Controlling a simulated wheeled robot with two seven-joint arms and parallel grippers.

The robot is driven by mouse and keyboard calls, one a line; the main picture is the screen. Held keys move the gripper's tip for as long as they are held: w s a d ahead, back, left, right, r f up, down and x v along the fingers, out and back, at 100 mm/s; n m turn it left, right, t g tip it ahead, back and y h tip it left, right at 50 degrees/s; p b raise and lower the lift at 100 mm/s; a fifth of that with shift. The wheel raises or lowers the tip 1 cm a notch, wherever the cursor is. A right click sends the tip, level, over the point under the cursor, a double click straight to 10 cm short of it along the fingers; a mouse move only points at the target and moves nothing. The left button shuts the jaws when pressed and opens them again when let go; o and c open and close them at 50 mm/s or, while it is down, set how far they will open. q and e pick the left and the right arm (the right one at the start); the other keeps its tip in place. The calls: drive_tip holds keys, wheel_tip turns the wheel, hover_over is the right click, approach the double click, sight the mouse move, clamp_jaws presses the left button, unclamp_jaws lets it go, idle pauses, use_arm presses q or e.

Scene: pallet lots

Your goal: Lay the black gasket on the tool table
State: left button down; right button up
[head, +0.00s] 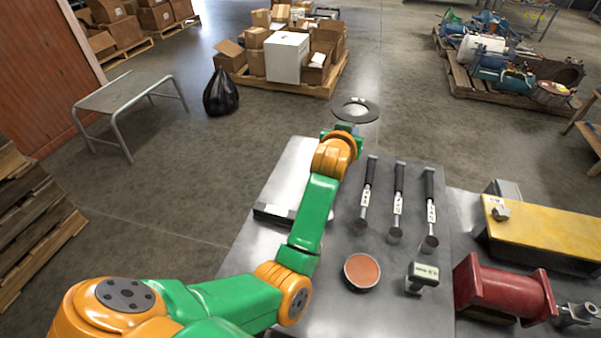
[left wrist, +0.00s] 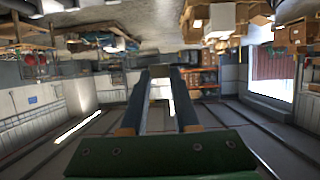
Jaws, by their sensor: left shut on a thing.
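The black gasket (head: 372,111) is a flat dark ring with a round hole, just past the far edge of the grey metal tool table (head: 325,305) in the head view. My left gripper (head: 346,127) is shut on its near rim and holds it out over the floor. In the left wrist view, the two fingers of my left gripper (left wrist: 161,75) point away from the camera; I cannot make out the gasket there. My right gripper is in neither view.
A dark-edged flat item (head: 274,214) lies left. A red flanged part (head: 505,293) sits right.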

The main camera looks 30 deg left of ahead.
use_arm(q)
hover_over(290, 192)
wheel_tip(290, 192, down, 10)
drive_tip(key=shift+w+d+r, duration=0.1)
drive_tip(key=shift+w+r, duration=0.05)
drive_tip(key=shift+r, duration=0.1)
wheel_tip(290, 192, down, 3)
drive_tip(key=shift+b, duration=0.45)
drive_tip(key=shift+f, duration=0.15)
drive_tip(key=shift+f, duration=0.55)
drive_tip(key=c, duration=0.7)
unclamp_jaws()
drive_tip(key=shift+o, duration=0.2)
drive_tip(key=shift+r, duration=0.1)
